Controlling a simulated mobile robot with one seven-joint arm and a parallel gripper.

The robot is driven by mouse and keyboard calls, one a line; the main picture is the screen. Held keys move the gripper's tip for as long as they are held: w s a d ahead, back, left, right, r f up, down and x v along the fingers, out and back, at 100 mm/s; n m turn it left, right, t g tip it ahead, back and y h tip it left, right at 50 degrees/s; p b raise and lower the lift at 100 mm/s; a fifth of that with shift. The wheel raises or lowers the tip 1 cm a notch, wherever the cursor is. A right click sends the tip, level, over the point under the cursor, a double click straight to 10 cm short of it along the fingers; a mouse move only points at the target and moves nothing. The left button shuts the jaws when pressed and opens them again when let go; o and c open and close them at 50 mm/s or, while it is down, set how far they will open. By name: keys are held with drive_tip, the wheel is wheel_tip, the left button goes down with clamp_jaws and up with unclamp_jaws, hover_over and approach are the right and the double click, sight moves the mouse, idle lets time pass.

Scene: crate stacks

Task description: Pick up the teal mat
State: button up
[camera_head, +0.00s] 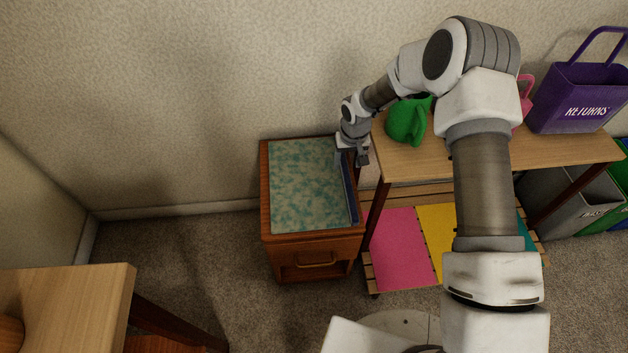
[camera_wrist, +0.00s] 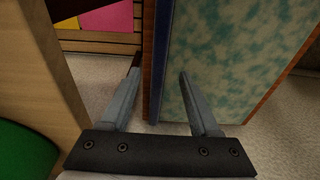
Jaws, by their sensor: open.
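A mottled teal mat-like sheet (camera_head: 305,185) covers the top of a small wooden cabinet (camera_head: 290,248). A dark blue strip (camera_head: 351,194) runs along its right edge. I cannot tell whether the sheet is loose. A plain teal panel (camera_head: 527,240) also shows on the low slatted shelf, partly hidden by my arm. My gripper (camera_head: 352,158) is open and empty at the back right corner of the cabinet top. In the wrist view my gripper (camera_wrist: 160,72) has one finger over the mottled sheet (camera_wrist: 230,60) and the other outside the cabinet's wooden edge, with the blue strip (camera_wrist: 160,50) between.
A wooden table (camera_head: 430,160) stands close to the cabinet's right, bearing a green object (camera_head: 406,122) and a purple bin (camera_head: 577,98). Pink (camera_head: 400,245) and yellow (camera_head: 437,225) panels lie on its lower shelf. Another table (camera_head: 70,290) is at front left. Carpet left of the cabinet is clear.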

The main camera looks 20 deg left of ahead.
sight(346, 172)
drive_tip(key=f, duration=0.1)
drive_tip(key=f+b, duration=0.1)
drive_tip(key=f, duration=0.2)
drive_tip(key=shift+w+f+b, duration=0.3)
drive_tip(key=shift+f+b, duration=0.05)
drive_tip(key=shift+b, duration=0.05)
drive_tip(key=shift+r, duration=0.1)
clamp_jaws()
idle(0.9)
